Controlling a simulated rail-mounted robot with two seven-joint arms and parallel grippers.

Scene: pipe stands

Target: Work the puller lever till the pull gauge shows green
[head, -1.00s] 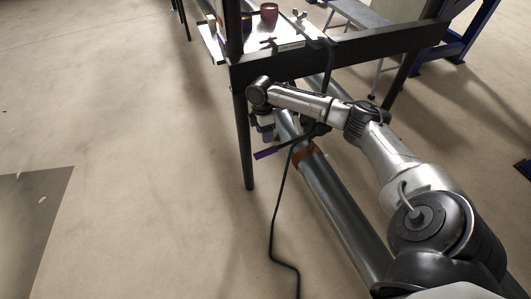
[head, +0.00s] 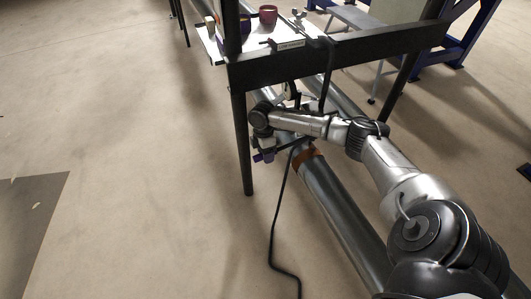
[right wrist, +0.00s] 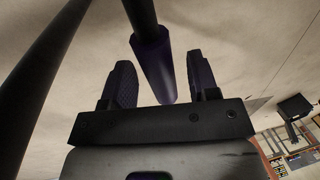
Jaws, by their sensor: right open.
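The puller lever (head: 287,148) is a dark rod with a purple grip, under the near beam of the pipe stand in the head view. Its purple grip (right wrist: 153,65) shows large in the right wrist view, between the two finger pads and with a visible gap on each side. My right gripper (right wrist: 164,82) is open around the grip; in the head view it is small and partly hidden at the lever's left end. I cannot make out the pull gauge or its colour. My left gripper is not in view.
A grey pipe (head: 340,208) with an orange-brown band runs toward me below my right arm. A black stand leg (head: 242,140) stands just left of the gripper. A black cable (head: 278,218) hangs to the floor.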

